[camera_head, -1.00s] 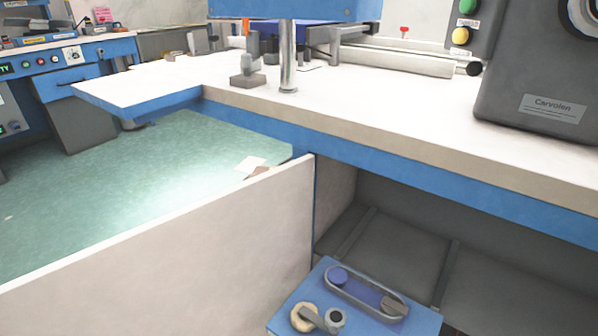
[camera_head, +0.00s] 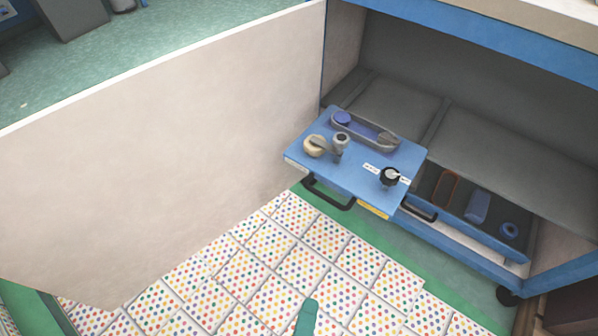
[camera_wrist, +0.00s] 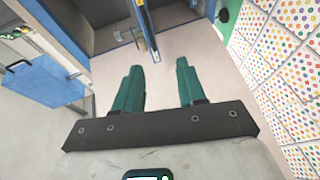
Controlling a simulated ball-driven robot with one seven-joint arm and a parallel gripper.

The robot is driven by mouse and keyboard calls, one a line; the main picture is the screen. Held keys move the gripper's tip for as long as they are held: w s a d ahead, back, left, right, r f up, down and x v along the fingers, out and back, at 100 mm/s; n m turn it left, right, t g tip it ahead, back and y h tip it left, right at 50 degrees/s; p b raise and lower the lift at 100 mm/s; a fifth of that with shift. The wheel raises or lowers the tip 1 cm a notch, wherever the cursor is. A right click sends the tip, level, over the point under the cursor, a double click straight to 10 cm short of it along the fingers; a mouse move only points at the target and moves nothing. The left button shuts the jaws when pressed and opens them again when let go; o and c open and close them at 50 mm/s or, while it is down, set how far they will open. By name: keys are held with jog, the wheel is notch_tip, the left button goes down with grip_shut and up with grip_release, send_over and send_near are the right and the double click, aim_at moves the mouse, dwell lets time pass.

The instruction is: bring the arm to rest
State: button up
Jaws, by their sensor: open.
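My gripper (camera_wrist: 158,90) shows in the wrist view with its two green fingers spread apart and nothing between them. A pale panel or floor area lies beyond the fingertips. In the head view, only a small green tip, likely one finger of mine, shows at the bottom edge over the dotted tiles (camera_head: 330,240). The rest of my arm is out of that view.
A blue pulled-out board (camera_head: 330,172) bears a belt mechanism, a cream roll and a black knob. An open drawer (camera_head: 437,211) beside it holds several parts. A large white panel (camera_head: 170,150) stands at left. The dotted tile floor is clear.

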jog(key=d+f+m+g+h, duration=0.15)
jog(key=d+m+g, duration=0.25)
jog(key=d, duration=0.4)
jog(key=d+f+m+g, duration=0.3)
jog(key=d, duration=0.4)
jog(key=d+f+m+g+h, duration=0.15)
jog(key=d+m+g, duration=0.25)
jog(key=d, duration=0.4)
jog(key=s+d+m+g+y, duration=0.3)
jog(key=s+y, duration=0.1)
jog(key=y, duration=0.3)
notch_tip(320, 180, up, 34)
jog(key=p, duration=3.4)
jog(key=shift+r, duration=0.15)
jog(key=shift+o, duration=0.2)
jog(key=shift+s, duration=0.1)
